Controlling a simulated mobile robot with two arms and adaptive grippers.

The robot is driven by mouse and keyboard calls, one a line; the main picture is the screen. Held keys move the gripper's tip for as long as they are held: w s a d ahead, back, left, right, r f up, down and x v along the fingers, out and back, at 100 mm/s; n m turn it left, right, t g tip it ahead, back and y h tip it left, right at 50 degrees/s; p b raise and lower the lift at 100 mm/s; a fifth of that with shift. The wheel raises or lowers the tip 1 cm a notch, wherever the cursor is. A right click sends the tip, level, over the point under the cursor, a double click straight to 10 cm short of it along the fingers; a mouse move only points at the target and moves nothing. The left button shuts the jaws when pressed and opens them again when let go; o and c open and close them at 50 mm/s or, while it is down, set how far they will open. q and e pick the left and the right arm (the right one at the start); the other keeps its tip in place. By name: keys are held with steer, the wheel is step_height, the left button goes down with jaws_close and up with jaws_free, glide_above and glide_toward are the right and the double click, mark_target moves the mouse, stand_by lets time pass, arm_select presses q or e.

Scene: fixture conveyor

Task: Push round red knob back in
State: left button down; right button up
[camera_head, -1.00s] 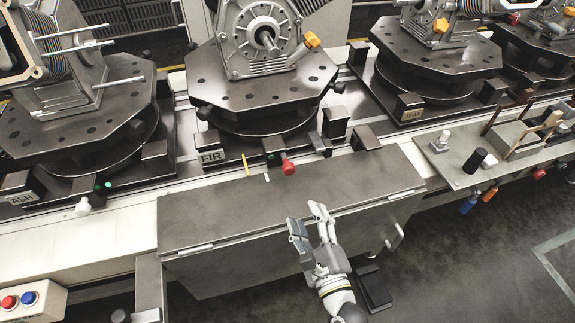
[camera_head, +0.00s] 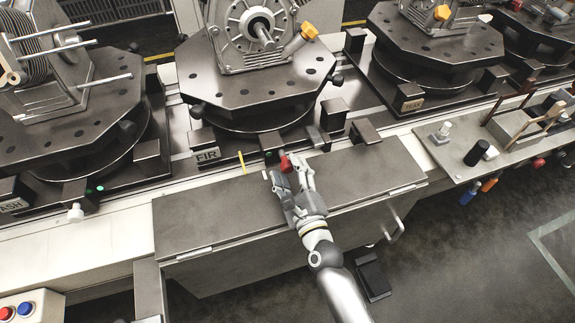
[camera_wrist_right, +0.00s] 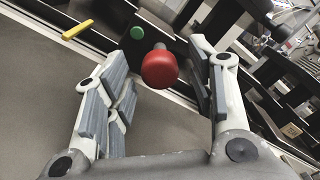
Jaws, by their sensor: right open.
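The round red knob (camera_head: 285,164) sticks out from the front of the FIR station, below its octagonal turntable (camera_head: 258,88). In the right wrist view the red knob (camera_wrist_right: 159,68) is ahead of my right gripper, between the lines of its two fingers, on a short grey stem. My right gripper (camera_head: 288,175) is open with its fingertips at the knob; the wrist view shows gaps on both sides of the knob. A green round button (camera_wrist_right: 137,33) is beside the knob in the wrist view. My left gripper is not in view.
A grey metal cover (camera_head: 200,210) lies below my right gripper. A yellow strip (camera_head: 242,162) stands left of the knob. A white knob (camera_head: 75,212) is at the ASH station. A tool shelf (camera_head: 455,155) is at the right, and a button box (camera_head: 30,306) at the lower left.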

steer(key=shift+x, duration=0.9)
jaws_close()
